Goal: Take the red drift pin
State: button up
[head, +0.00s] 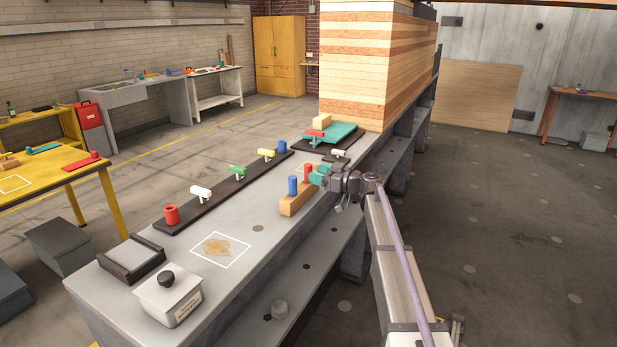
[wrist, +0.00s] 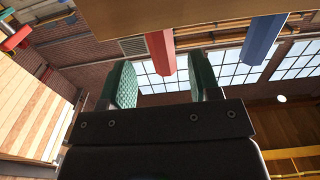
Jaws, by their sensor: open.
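The red drift pin (head: 307,172) stands upright in a wooden block (head: 297,204) on the grey bench, with a blue pin (head: 292,186) beside it. My gripper (head: 318,175), with green finger pads, is at the right of the red pin, level with it. In the wrist view my gripper (wrist: 166,85) is open and empty. There the red pin (wrist: 161,52) shows between the two fingers in the picture, its end hanging from the wooden block (wrist: 190,14). The blue pin (wrist: 262,40) is right of the fingers. I cannot tell how far the fingertips reach around the red pin.
A lidded box (head: 168,296) and a black tray (head: 131,259) are at the near end. A stack of planks (head: 360,65) stands behind.

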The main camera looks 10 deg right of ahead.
jog(key=x, duration=0.4)
jog(key=shift+a, duration=0.15)
jog(key=shift+s, duration=0.1)
jog(key=c, duration=1.1)
jog(key=shift+o, duration=0.2)
notch_tip(320, 180, up, 10)
jog(key=p, duration=1)
jog(key=shift+r, duration=0.2)
jog(key=shift+f, duration=0.1)
jog(key=shift+f, duration=0.1)
